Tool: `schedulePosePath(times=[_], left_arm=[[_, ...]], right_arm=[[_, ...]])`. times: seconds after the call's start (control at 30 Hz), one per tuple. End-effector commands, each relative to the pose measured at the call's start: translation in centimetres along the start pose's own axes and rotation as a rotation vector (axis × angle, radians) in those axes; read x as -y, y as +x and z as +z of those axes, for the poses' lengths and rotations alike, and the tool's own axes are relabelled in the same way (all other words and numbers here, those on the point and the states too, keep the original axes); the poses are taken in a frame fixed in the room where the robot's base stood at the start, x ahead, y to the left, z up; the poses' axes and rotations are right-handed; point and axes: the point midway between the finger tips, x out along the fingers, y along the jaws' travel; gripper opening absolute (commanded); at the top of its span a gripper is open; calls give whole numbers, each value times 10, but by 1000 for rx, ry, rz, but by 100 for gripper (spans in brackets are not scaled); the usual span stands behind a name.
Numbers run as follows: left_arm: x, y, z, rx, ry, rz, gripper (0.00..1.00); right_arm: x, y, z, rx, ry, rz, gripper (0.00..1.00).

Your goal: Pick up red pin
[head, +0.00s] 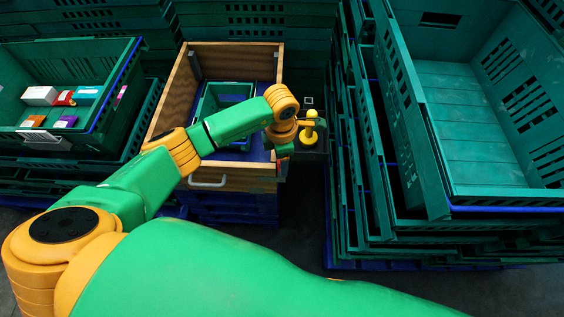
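I cannot make out a red pin in the head view. My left arm reaches from the lower left across the wooden box, and its end with the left gripper (283,152) points down by the box's front right corner. The fingers are small and dark there, so their opening and anything between them cannot be told. A yellow knobbed piece (310,130) stands upright on a dark block (318,153) just right of the gripper. My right gripper is not in view.
The wooden box (175,98) has a silver handle and holds a small green crate (208,104). A left green crate (124,83) holds several small cartons, including a red one (65,98). Tall stacked crates with an empty top crate (480,130) bound the right side.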

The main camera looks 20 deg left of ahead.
Motion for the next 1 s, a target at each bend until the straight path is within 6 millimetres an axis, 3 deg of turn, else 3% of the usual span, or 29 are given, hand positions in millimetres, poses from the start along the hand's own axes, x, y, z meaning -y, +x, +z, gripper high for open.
schedulePosePath(times=[0.27,0.5,0.83,1.0], left_arm=[[0,8,0,1,1,1,65],[0,8,0,1,1,0,0],[0,7,0,2,0,1,0],[-1,-11,1,5,0,2,0]], right_arm=[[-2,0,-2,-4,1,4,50],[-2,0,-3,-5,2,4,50],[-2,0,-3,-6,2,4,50],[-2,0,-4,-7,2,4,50]])
